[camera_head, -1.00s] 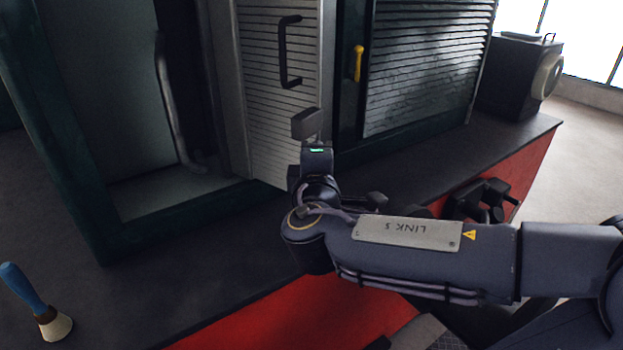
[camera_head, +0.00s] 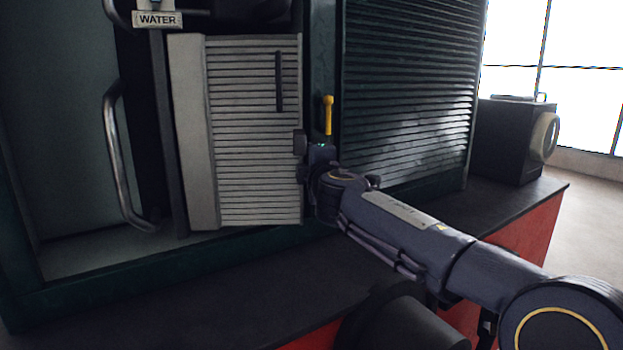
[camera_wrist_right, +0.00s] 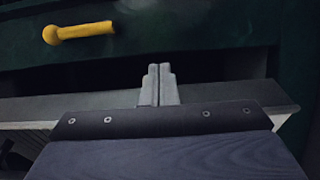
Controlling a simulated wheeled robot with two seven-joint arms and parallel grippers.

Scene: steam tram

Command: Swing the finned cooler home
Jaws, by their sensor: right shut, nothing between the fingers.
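The finned cooler (camera_head: 255,165) is a pale grey panel with horizontal fins and a dark upright handle (camera_head: 279,81). In the head view it faces me within the dark green housing, left of the yellow latch (camera_head: 328,115). My right gripper (camera_head: 300,150) is at the cooler's right edge, below the latch. In the right wrist view its fingers (camera_wrist_right: 158,84) are shut and empty, in front of the cooler's grey edge (camera_wrist_right: 230,92). A dark gap shows between that edge and the green frame. Contact cannot be told. The yellow latch (camera_wrist_right: 80,32) lies at upper left there. My left gripper is out of view.
An open bay with a curved metal pipe (camera_head: 118,155) is left of the cooler, under a WATER label (camera_head: 157,19). A louvred panel (camera_head: 410,90) is to the right. A black box (camera_head: 510,138) stands on the deck's far right.

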